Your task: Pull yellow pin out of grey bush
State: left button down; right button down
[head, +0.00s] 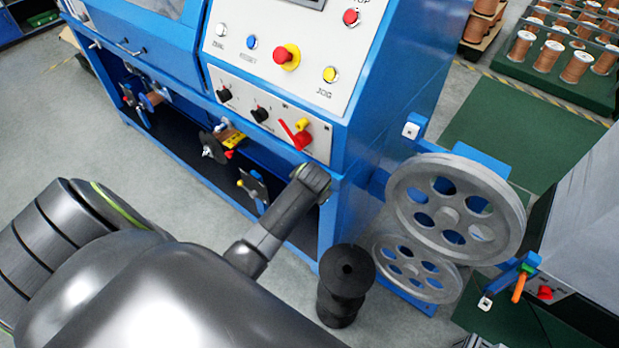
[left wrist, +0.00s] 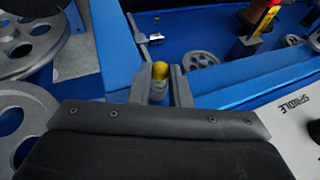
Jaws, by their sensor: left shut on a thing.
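In the left wrist view the rounded yellow head of the pin (left wrist: 158,67) sits between the two grey fingers of my left gripper (left wrist: 162,76), which are shut on it. A short grey cylindrical part shows just below the yellow head, between the fingers. I cannot tell whether it is the pin's shank or the grey bush, or whether the pin is seated. In the head view my left arm reaches towards the blue machine's front corner, and the gripper and pin cannot be made out there. My right gripper is not in view.
The blue machine (head: 385,115) has a white control panel with buttons and a red switch handle (head: 302,139) close to my arm. Two grey spoked pulleys (head: 493,183) (head: 381,252) stand to its right. In the wrist view, blue beams lie close around the gripper.

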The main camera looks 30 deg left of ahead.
pick_arm(q)
jog(key=shift+s+a+p, duration=0.1)
jog(key=shift+s+p, duration=1.45)
jog(key=shift+s, duration=0.2)
dwell(0.3)
jog(key=shift+s+p, duration=0.4)
jog(key=shift+p, duration=0.15)
jog(key=s+p, duration=0.3)
jog(key=s, duration=0.1)
jog(key=shift+a, duration=0.2)
